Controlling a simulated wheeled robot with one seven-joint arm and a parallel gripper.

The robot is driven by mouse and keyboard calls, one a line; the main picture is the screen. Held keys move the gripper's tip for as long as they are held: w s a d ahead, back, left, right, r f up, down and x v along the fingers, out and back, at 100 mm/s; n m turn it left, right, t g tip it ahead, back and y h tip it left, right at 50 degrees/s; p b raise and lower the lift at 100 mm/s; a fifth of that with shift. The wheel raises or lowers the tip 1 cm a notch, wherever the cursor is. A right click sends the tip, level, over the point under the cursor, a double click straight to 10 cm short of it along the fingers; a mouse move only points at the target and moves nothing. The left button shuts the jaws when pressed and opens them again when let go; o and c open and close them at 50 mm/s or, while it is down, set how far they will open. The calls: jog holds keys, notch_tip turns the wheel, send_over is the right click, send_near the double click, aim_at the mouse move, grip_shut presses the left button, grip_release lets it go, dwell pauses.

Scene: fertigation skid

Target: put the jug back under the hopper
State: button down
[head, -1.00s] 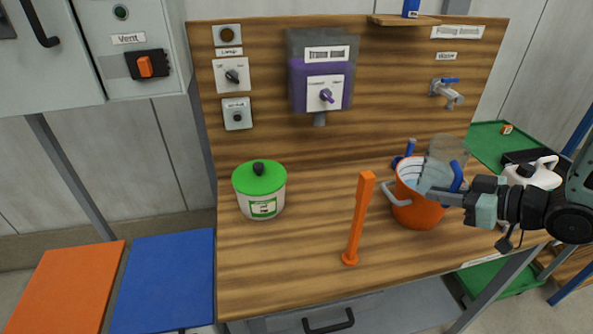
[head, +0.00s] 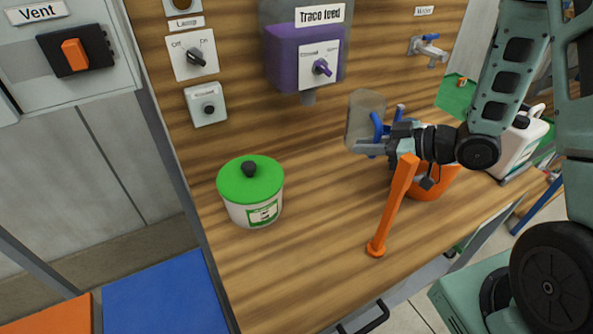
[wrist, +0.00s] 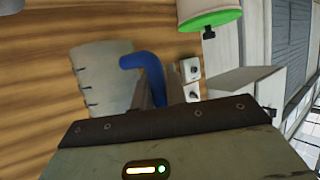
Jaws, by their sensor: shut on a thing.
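The clear jug (head: 366,120) with a blue handle (head: 377,128) is in my gripper (head: 372,148), held above the wooden bench. My gripper is shut on the blue handle. In the wrist view the jug (wrist: 103,75) and its handle (wrist: 145,70) show between the fingers (wrist: 160,88). The hopper (head: 290,55), with purple liquid and a "Trace feed" label, is on the back panel, up and left of the jug. Its spout (head: 308,97) points down. The bench spot below the spout is bare.
An orange upright post (head: 395,205) stands in front of my gripper. A white tub with a green lid (head: 251,185) stands left on the bench. An orange bucket (head: 440,185) is behind my wrist. A tap (head: 427,50) is on the panel to the right.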

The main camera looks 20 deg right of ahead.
jog(key=w+a+f+b, duration=0.2)
jog(key=f+b, duration=0.1)
jog(key=w+a+f+b, duration=0.3)
jog(key=f, duration=0.1)
jog(key=w+a+f+b, duration=0.2)
jog(key=w+f+b, duration=0.1)
jog(key=f, duration=0.1)
jog(key=shift+a+f, duration=0.2)
jog(key=shift+a, duration=0.2)
jog(key=x, duration=0.3)
jog(key=shift+a+f, duration=0.2)
jog(key=shift+f, duration=0.2)
jog(key=shift+w+a+f, duration=0.15)
jog(key=shift+w+f, duration=0.15)
jog(key=shift+f, duration=0.1)
jog(key=shift+f, duration=0.15)
jog(key=c, duration=1.4)
grip_release()
